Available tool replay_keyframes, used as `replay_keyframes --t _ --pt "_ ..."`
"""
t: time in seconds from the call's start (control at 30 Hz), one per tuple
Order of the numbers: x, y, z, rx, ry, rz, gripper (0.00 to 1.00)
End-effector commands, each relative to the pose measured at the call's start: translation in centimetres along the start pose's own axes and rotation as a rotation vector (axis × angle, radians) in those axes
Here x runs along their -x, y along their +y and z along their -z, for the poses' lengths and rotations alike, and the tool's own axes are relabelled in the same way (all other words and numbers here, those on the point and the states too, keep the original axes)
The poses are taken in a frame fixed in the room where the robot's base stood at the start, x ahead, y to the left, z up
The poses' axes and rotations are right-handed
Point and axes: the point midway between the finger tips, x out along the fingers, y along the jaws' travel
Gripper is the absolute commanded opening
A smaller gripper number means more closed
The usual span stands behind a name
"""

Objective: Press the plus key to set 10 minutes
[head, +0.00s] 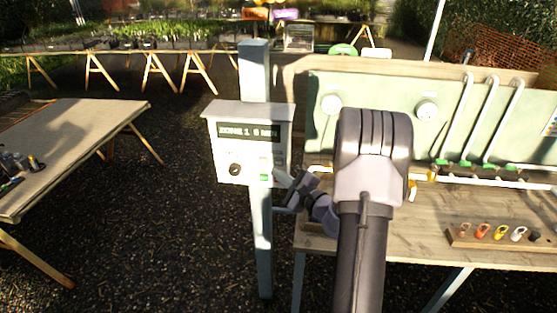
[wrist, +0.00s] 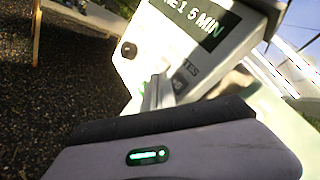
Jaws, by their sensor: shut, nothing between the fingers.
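A pale grey control box (head: 225,152) is fixed to a blue-grey post. Its dark display (head: 249,132) shows zone 1, and in the wrist view the display (wrist: 200,22) reads 5 MIN. Below it are a black knob (head: 235,170) and a small green key (head: 264,177). My gripper (head: 279,176) is shut and empty, its tips at the lower right of the box's face. In the wrist view the fingers (wrist: 151,94) point at the face beside a small grey key and part of a label ending in TES. I cannot read the plus sign or tell whether the tips touch a key.
A wooden bench (head: 420,225) with a green panel (head: 380,120), pipes and a rack of coloured rings stands right of the post. Another table (head: 75,135) is at the left. Dark gravel (head: 160,220) lies open between them.

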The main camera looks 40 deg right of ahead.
Motion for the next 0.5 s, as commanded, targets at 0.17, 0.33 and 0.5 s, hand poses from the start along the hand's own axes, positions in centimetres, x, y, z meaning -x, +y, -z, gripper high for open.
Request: replay_keyframes --t 0.17,0.33,0.5 --pt "-0.91 -0.53 0.74 -0.001 0.000 -0.001 0.00" --pt "-1.09 -0.66 0.88 -0.001 0.001 -0.001 0.00" --pt "-1.08 -0.67 0.87 -0.001 0.001 -0.001 0.00"
